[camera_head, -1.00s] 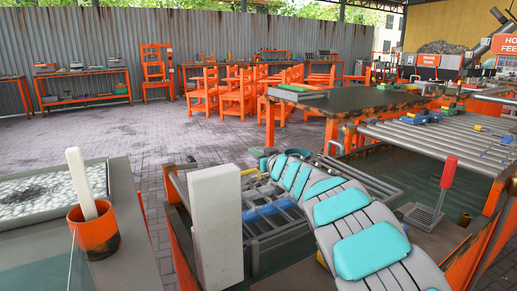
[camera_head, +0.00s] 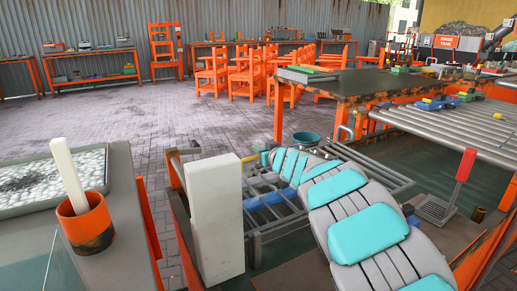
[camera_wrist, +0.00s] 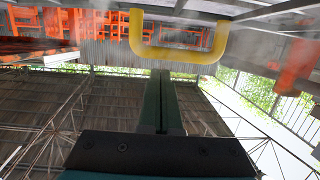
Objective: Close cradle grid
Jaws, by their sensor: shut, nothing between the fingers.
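The cradle grid, a grey metal bar frame (camera_head: 378,165), sits in the tank at the centre of the head view, partly hidden behind my grey arm with turquoise pads. A small yellow part (camera_head: 250,158) shows at its far left side. In the wrist view a yellow U-shaped handle (camera_wrist: 178,54) spans the top, just past the fingertips. My gripper (camera_wrist: 163,75) is shut and empty, its tips close below the handle's bar. Whether they touch it I cannot tell. In the head view my gripper is mostly hidden by my arm.
A white upright block (camera_head: 216,215) stands left of the grid. An orange pot (camera_head: 87,228) with a white stick is on the left bench. A red-handled paddle (camera_head: 462,165) and a roller table (camera_head: 465,130) are at right.

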